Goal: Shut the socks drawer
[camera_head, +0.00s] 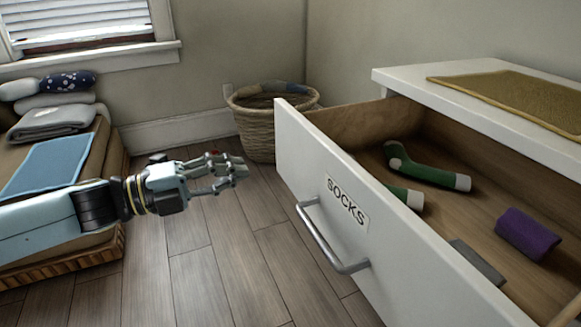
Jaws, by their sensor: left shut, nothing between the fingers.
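The socks drawer (300,158) is pulled well open from a white dresser (470,113) at the right. Its white front carries a label reading SOCKS (347,203) and a grey bar handle (330,243). Inside lie a green sock with pale ends (425,172), part of another green sock (406,196), a purple rolled item (527,233) and a flat grey piece (477,262). My left gripper (240,171) is shut and empty, in front of the drawer front and to its left, apart from it. My right gripper is not in view.
A woven basket (262,128) stands on the floor in the back corner. A low wicker-based seat (115,170) with folded cloths (52,122) and a blue cloth (48,165) is at the left. A mustard mat (515,98) lies on the dresser.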

